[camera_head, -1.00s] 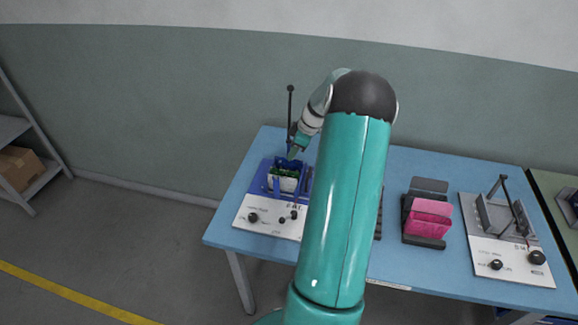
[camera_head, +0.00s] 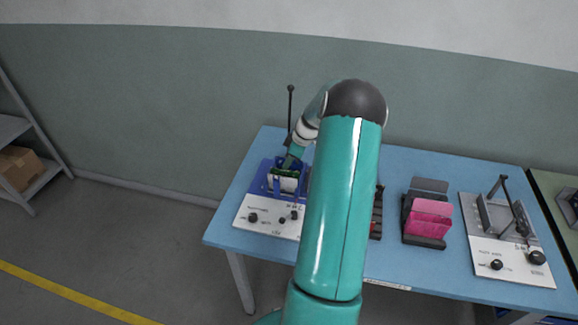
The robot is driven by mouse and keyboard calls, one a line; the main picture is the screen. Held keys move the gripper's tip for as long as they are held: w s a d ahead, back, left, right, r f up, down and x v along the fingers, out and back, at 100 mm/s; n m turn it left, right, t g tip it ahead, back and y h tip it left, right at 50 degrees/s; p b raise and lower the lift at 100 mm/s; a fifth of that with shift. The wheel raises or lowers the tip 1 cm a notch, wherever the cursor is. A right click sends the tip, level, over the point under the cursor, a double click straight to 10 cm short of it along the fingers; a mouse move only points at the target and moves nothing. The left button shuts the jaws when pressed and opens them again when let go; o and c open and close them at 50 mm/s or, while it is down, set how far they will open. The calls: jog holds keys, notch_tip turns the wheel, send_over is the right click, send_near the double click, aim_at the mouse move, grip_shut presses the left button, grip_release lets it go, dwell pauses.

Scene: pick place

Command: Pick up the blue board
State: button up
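A test fixture with a blue upper part (camera_head: 262,181) and a white front panel stands at the left of the table. A small green-and-white piece (camera_head: 283,182) sits upright in it. I cannot clearly tell a separate blue board from the blue fixture. My gripper (camera_head: 287,166) is at the fixture, low over the back of the green-and-white piece. Its fingers are too small and partly hidden, so I cannot tell whether they are open or whether they touch anything.
The blue table (camera_head: 400,165) also bears a dark rack with pink boards (camera_head: 428,218) and a second fixture (camera_head: 512,247) at the right. A dark rack (camera_head: 377,215) is partly hidden behind my arm. A thin black lever (camera_head: 290,105) rises beside my gripper.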

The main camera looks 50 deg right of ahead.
jog(key=shift+f, duration=0.1)
grip_shut()
dwell(0.4)
